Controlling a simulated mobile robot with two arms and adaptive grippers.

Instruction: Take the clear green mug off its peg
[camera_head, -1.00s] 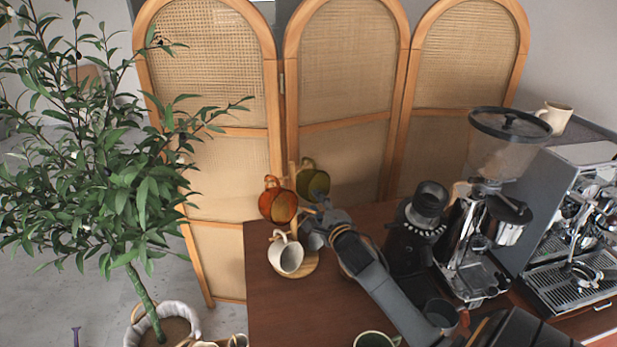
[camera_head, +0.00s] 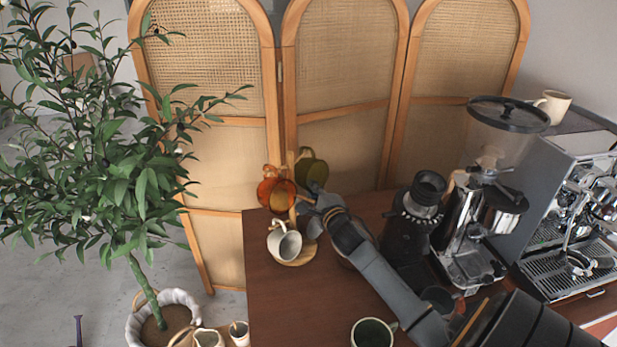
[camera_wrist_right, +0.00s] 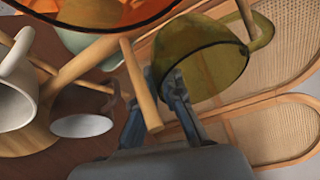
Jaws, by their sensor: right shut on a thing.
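The clear green mug (camera_head: 312,168) is at the upper right of the wooden mug tree (camera_head: 291,170), near the folding screen. In the right wrist view the green mug (camera_wrist_right: 205,70) lies tilted, its handle at the upper right. My right gripper (camera_head: 312,192) reaches up to its lower side. In the wrist view my right gripper (camera_wrist_right: 160,85) is shut on the mug's wall near the rim, with a wooden peg (camera_wrist_right: 139,85) crossing in front of its fingers. I cannot tell whether the handle is still on its peg. My left gripper is not in view.
An orange mug (camera_head: 276,190) and a white mug (camera_head: 284,243) hang on the same tree, close left of my right gripper. A black grinder (camera_head: 410,225) and an espresso machine (camera_head: 575,215) stand to the right. Another mug (camera_head: 372,333) is at the table's front.

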